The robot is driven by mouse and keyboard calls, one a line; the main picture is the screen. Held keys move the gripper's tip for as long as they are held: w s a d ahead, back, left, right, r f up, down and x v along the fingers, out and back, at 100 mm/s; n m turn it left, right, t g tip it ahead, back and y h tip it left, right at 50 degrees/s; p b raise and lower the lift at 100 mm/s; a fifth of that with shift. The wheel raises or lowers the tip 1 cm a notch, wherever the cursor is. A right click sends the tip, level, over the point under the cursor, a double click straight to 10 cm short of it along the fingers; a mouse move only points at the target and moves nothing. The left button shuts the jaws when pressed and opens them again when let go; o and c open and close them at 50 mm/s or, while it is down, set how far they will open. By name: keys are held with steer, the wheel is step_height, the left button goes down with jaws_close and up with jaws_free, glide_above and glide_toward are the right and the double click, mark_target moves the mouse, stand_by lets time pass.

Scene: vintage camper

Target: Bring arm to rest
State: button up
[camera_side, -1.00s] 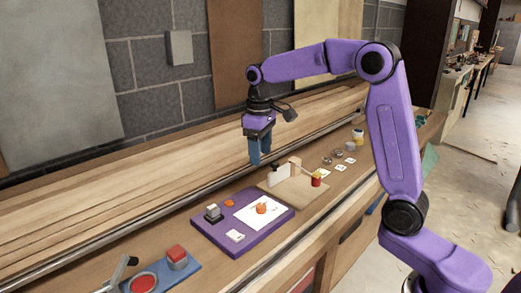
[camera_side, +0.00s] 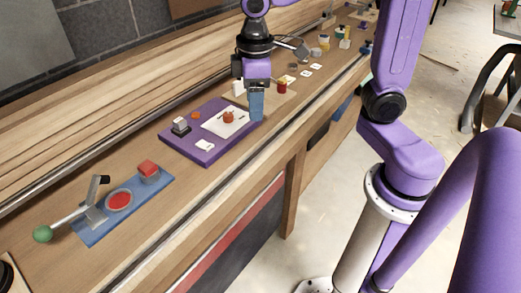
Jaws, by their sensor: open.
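My gripper (camera_side: 257,106) hangs pointing down on its purple arm, with blue fingers. The fingers overlap in the picture with the right end of a purple board (camera_side: 190,151) on the wooden bench. How far they are above the bench is hard to judge. The fingers are seen nearly side-on, and nothing shows held between them. On the board lie a white sheet (camera_side: 213,127) with a red-orange round thing (camera_side: 228,117), a dark and grey stamp-like block (camera_side: 181,126), a small orange piece (camera_side: 196,115) and a small white card (camera_side: 205,145).
Left of the board is a blue base (camera_side: 88,235) with a red disc (camera_side: 119,201), a red-topped block (camera_side: 149,171) and a lever with a green knob (camera_side: 43,233). A metal rail runs along the bench.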

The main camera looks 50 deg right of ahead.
steer(key=s+d+f+n, duration=0.1)
steer(key=s+f+n, duration=0.1)
steer(key=s, duration=0.6)
steer(key=s+d+f+n, duration=0.2)
steer(key=s, duration=0.7)
steer(key=shift+f, duration=0.15)
